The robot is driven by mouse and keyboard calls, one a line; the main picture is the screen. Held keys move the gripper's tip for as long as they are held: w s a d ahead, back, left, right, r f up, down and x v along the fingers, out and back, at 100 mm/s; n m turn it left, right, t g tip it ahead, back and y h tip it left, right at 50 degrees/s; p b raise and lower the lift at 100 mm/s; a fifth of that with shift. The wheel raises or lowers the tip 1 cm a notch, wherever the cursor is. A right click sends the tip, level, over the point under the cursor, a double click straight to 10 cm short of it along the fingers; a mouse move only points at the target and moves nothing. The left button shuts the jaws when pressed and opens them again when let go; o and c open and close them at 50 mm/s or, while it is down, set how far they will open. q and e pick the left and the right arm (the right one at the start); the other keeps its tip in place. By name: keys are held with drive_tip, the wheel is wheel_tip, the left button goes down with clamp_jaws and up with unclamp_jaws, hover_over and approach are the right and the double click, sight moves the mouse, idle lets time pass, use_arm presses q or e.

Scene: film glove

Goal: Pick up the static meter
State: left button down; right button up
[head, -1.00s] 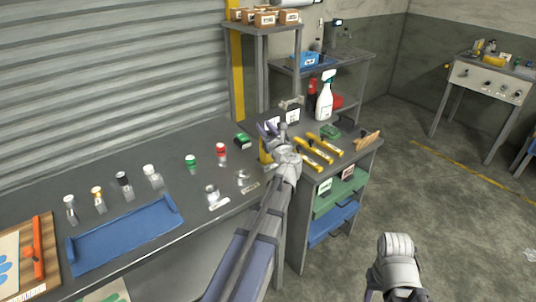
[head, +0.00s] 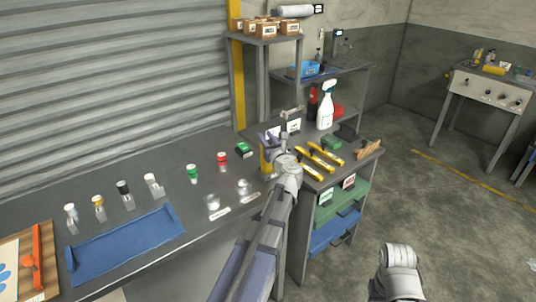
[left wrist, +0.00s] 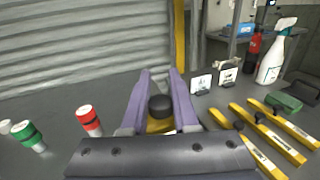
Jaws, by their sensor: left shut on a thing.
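The static meter (head: 265,160), as far as I can tell, is the yellow piece with a round black top. In the left wrist view it (left wrist: 160,108) sits between the two purple fingers. My left gripper (head: 270,142) is shut on it near the back of the bench; the fingers hide much of its body. I cannot tell whether it is clear of the bench top. My right arm shows at the bottom right of the head view, but its gripper is not in view.
Yellow tools (head: 318,160) lie right of the left gripper, with a spray bottle (head: 326,108) and small label cards (left wrist: 201,84) behind. A red-capped bottle (head: 222,161) and other small bottles stand left. A blue tray (head: 125,242) lies at front left.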

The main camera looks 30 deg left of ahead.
wheel_tip(320, 180, up, 10)
drive_tip(key=p, duration=1)
